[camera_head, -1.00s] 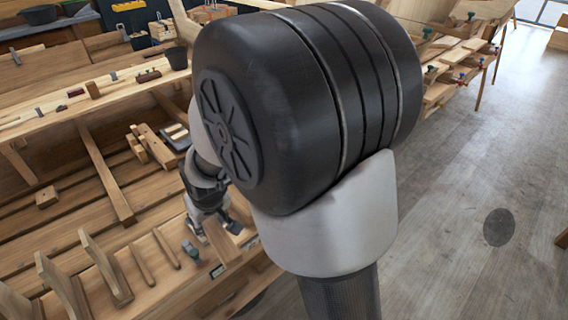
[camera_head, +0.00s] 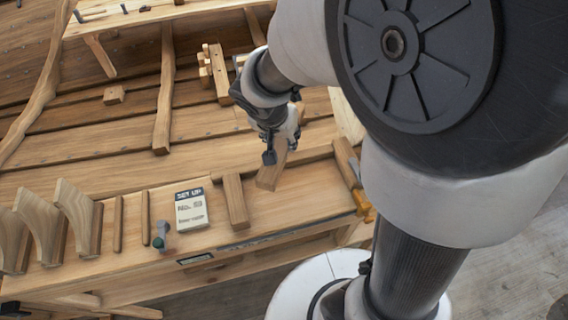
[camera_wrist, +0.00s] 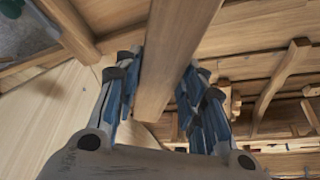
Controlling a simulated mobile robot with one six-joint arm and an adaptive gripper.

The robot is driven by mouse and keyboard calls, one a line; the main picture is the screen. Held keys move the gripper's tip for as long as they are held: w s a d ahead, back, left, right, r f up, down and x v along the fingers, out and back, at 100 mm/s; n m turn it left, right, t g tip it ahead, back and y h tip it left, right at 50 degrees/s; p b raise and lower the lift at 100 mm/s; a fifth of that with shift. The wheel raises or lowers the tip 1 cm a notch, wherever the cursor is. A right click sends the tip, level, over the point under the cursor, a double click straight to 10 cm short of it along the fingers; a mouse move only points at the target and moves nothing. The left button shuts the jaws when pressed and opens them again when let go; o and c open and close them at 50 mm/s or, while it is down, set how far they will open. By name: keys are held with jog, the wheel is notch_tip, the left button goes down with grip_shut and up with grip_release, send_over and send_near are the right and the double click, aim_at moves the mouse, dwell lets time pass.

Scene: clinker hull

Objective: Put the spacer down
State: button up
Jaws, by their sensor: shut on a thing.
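The spacer is a plain, pale-brown wooden block; in the head view it (camera_head: 270,176) hangs tilted below my gripper (camera_head: 276,150). In the wrist view the spacer (camera_wrist: 172,60) runs up between the blue-lined fingers of my gripper (camera_wrist: 162,85), which is shut on it. The spacer is over the right part of the wooden bench (camera_head: 300,190). Its lower end looks close to the bench top, but I cannot tell whether it touches. My gripper hides its upper end.
A small clamp (camera_head: 161,236), thin sticks (camera_head: 118,222) and curved wooden knees (camera_head: 78,215) are further left. A wooden rail (camera_head: 347,160) is to the right. Bare bench shows around the spacer.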

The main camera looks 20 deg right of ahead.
jog(key=s+d+r+m+g+h+p, duration=0.15)
jog(key=s+r+m+g, duration=0.3)
jog(key=r+m, duration=0.5)
jog(key=shift+m+t, duration=0.35)
jog(key=shift+m, duration=0.6)
jog(key=f+b, duration=0.1)
jog(key=f, duration=0.6)
jog(key=f+b, duration=0.1)
jog(key=f, duration=0.6)
jog(key=f+b, duration=0.2)
jog(key=f, duration=0.5)
jog(key=shift+s+f, duration=0.1)
jog(key=shift+s, duration=0.15)
jog(key=shift+f, duration=0.2)
jog(key=o, duration=1.2)
jog(key=shift+r, duration=0.1)
jog(key=shift+o, duration=0.2)
